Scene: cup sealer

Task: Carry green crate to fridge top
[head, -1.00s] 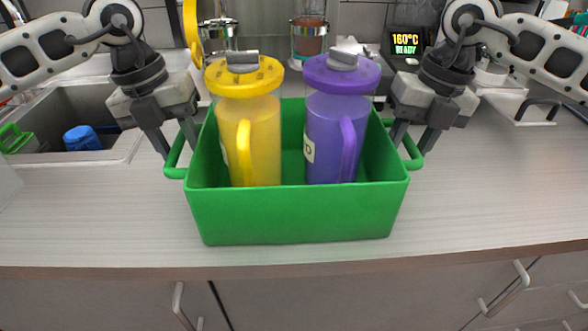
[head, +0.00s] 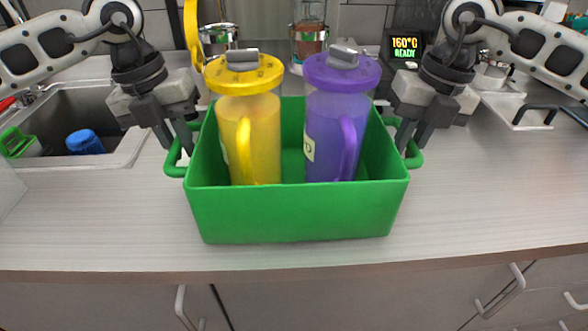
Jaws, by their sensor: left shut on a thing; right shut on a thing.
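My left gripper (head: 180,148) is shut on the crate's left handle. My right gripper (head: 408,150) is shut on its right handle. The fingertips are partly hidden at the handles. I cannot tell whether the crate's bottom touches the counter. No fridge top shows in this view.
The counter (head: 490,190) is clear on both sides of the crate. A sink (head: 100,105) with a blue-topped item (head: 85,142) and a green item (head: 15,142) lies at the left. A machine with a lit display (head: 405,47) stands behind. Cabinet handles (head: 500,290) show below the counter edge.

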